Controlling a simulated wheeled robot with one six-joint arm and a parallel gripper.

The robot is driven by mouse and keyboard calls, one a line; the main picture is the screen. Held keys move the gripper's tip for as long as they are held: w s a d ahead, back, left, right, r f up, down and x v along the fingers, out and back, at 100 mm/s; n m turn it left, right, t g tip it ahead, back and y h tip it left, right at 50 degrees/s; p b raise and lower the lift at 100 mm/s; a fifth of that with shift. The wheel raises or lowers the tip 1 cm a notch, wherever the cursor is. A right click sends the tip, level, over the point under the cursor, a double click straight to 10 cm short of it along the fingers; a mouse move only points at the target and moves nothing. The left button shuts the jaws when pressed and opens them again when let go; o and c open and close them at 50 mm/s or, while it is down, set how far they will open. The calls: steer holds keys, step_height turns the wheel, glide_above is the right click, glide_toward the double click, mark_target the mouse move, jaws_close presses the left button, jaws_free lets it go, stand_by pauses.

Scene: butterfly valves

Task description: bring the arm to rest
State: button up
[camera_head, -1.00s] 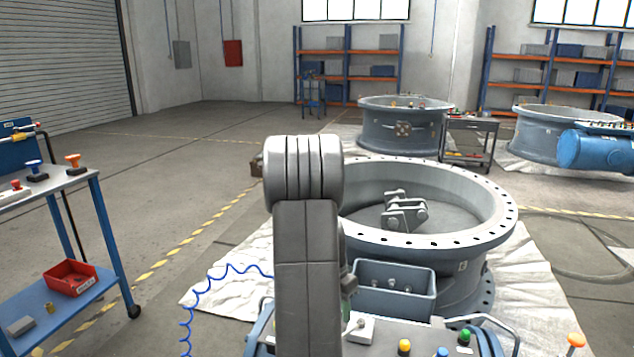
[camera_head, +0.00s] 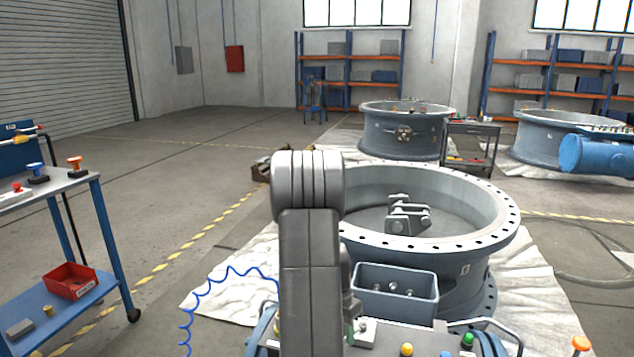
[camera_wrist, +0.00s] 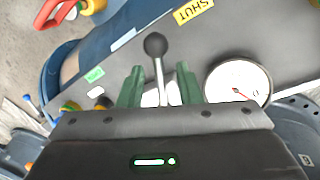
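My gripper (camera_wrist: 160,87) shows in the wrist view with two green fingers standing apart. A lever with a black ball knob (camera_wrist: 155,44) and a pale metal shaft shows between the fingers in the picture, with gaps on both sides. I cannot tell how far beyond the fingertips it lies. In the head view my arm stands upright in the middle and mostly hides the gripper.
A round gauge (camera_wrist: 238,82) and a yellow SHUT label (camera_wrist: 193,10) are close by in the wrist view. A large flanged valve ring (camera_head: 475,245) and an open grey bin (camera_head: 395,305) stand ahead. A blue cart (camera_head: 105,240) is at left, with open floor beyond.

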step_height(320, 180, up, 13)
steer(key=w+a+p, duration=0.2)
steer(key=p, duration=0.1)
steer(key=f+b, duration=0.1)
steer(key=f, duration=0.3)
steer(key=s+d+f+b, duration=0.1)
steer(key=f, duration=0.4)
steer(key=s+d+f+b, duration=0.1)
steer(key=f, duration=0.4)
steer(key=shift+s, duration=0.1)
steer(key=shift+s+d+r+n+b, duration=0.2)
steer(key=shift+s+d+n+b, duration=0.2)
steer(key=shift+n, duration=0.4)
steer(key=shift+r, duration=0.1)
